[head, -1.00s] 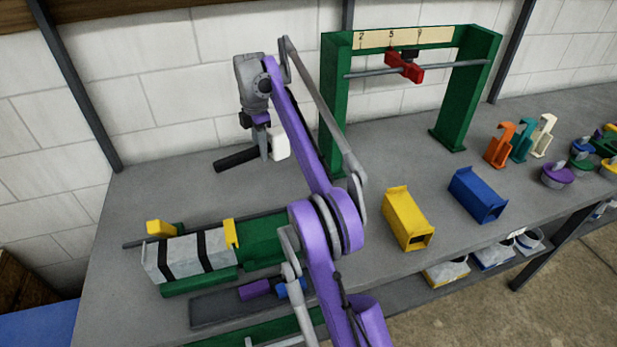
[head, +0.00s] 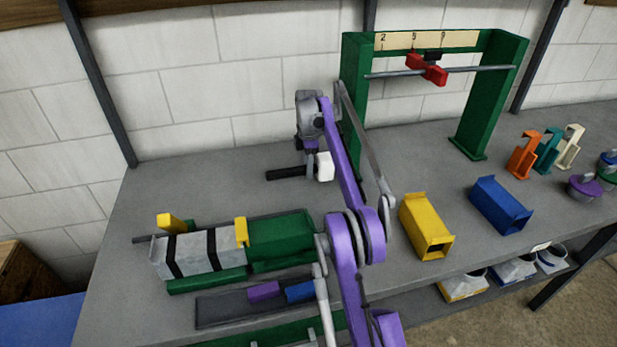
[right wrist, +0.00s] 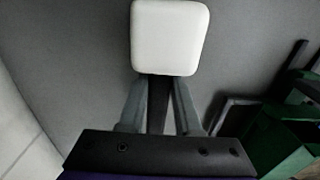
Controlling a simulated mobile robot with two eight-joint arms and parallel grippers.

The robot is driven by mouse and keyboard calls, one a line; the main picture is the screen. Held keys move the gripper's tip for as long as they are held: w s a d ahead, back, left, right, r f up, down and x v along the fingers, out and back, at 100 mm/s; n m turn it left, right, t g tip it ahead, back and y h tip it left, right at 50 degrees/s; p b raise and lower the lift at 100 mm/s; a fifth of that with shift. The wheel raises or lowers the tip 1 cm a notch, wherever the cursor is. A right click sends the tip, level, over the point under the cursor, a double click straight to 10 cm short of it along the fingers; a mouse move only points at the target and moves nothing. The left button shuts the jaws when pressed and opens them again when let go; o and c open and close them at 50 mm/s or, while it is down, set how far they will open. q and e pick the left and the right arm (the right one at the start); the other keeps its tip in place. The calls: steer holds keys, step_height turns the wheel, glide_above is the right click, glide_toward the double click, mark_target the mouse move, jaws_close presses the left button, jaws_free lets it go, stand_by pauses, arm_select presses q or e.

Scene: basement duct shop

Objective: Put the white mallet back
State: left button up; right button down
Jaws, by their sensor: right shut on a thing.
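The white mallet has a white block head (head: 325,167) and a black handle (head: 286,173). My right gripper (head: 311,165) is shut on the mallet and holds it over the back of the bench, near the wall. In the right wrist view the white head (right wrist: 170,37) sits just beyond the fingertips, with the dark handle between the two fingers (right wrist: 158,105). I cannot tell exactly how far the mallet is above the bench top. My left gripper is not in view.
A green frame (head: 357,100) with a red slider (head: 426,69) stands behind and right. A green fixture (head: 283,240) holding a strapped grey duct (head: 197,254) is in front. The back left bench is clear.

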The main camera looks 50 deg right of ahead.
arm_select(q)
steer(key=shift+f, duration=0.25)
arm_select(e)
steer(key=shift+f, duration=0.8)
steer(key=shift+f, duration=0.15)
steer(key=c, duration=0.6)
jaws_free()
arm_select(q)
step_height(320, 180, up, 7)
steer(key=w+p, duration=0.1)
steer(key=p, duration=0.4)
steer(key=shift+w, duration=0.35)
arm_select(e)
step_height(320, 180, up, 12)
steer(key=shift+r, duration=0.2)
